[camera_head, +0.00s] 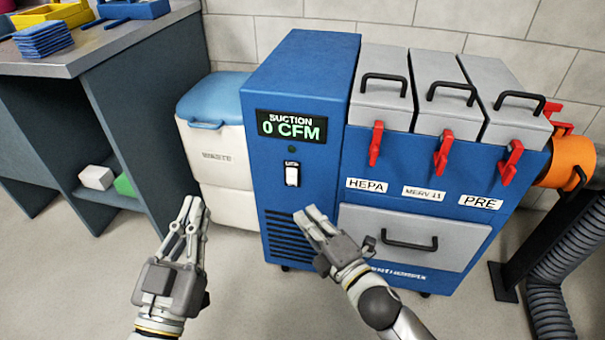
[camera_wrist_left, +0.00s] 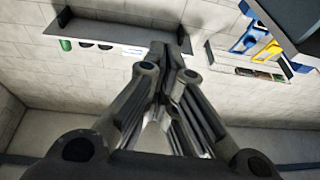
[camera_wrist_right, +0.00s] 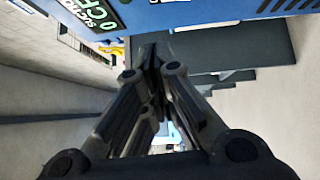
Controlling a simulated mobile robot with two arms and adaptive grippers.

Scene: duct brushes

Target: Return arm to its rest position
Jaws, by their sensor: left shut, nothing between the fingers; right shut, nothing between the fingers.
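My left gripper (camera_head: 190,212) is shut and empty, held in front of the white bin, pointing up and away. Its closed fingers also show in the left wrist view (camera_wrist_left: 165,60). My right gripper (camera_head: 312,218) is shut and empty, in front of the lower front of the blue suction machine (camera_head: 310,75), beside its vent slots. Its closed fingers fill the middle of the right wrist view (camera_wrist_right: 152,60). The machine's display (camera_head: 292,126) reads "SUCTION 0 CFM", with a white switch (camera_head: 292,174) below it. I cannot tell whether the right fingertips touch the machine.
A white bin with a blue lid (camera_head: 215,100) stands left of the machine. A workbench (camera_head: 120,55) with blue cloths (camera_head: 43,40) is at the left. Red latches (camera_head: 441,153) hold grey filter lids. An orange fitting (camera_head: 571,160) and a grey hose (camera_head: 575,250) are at the right.

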